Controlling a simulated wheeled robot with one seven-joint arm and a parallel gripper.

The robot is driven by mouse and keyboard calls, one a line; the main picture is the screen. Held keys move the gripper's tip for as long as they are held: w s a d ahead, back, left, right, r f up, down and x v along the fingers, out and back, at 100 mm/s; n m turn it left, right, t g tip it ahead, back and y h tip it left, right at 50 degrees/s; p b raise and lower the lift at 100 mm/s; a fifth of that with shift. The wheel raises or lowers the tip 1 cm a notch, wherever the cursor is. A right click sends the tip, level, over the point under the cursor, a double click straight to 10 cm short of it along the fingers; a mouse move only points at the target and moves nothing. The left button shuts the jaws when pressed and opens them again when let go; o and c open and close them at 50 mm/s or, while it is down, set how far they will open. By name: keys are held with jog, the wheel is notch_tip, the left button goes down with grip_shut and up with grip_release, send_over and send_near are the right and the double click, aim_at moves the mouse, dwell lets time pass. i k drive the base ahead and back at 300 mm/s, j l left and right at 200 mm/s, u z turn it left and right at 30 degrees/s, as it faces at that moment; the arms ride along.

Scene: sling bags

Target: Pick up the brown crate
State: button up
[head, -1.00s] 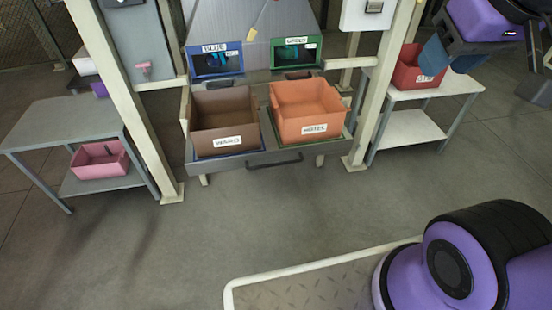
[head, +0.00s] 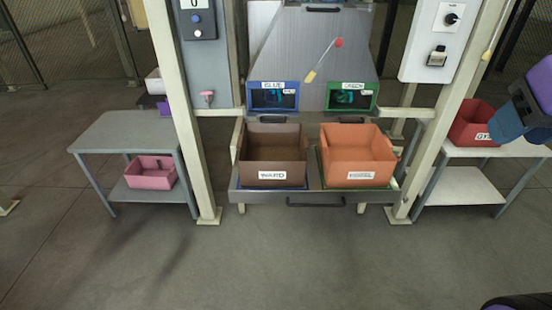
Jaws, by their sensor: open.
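The brown crate (head: 274,172) sits upright in the left bay of a grey metal stand, in the middle of the head view. It has an open top and a white label on its front, and looks empty. Part of my gripper (head: 522,122) shows at the right edge, well to the right of the brown crate and apart from it. It is open and holds nothing that I can see; the rest of it is cut off by the frame.
An orange crate (head: 358,158) stands close beside the brown one. Pale posts (head: 178,115) flank the stand. A pink crate (head: 150,174) is on the left table's lower shelf. A red crate (head: 474,126) is on the right table. The floor in front is clear.

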aim_at(271, 154)
jog(key=i+j+u, duration=0.2)
jog(key=i+u, duration=0.2)
jog(key=i, duration=0.15)
jog(key=i+u, duration=0.35)
jog(key=i, duration=0.25)
jog(key=i+l+u, duration=0.1)
jog(key=i+u, duration=0.3)
jog(key=i, duration=0.15)
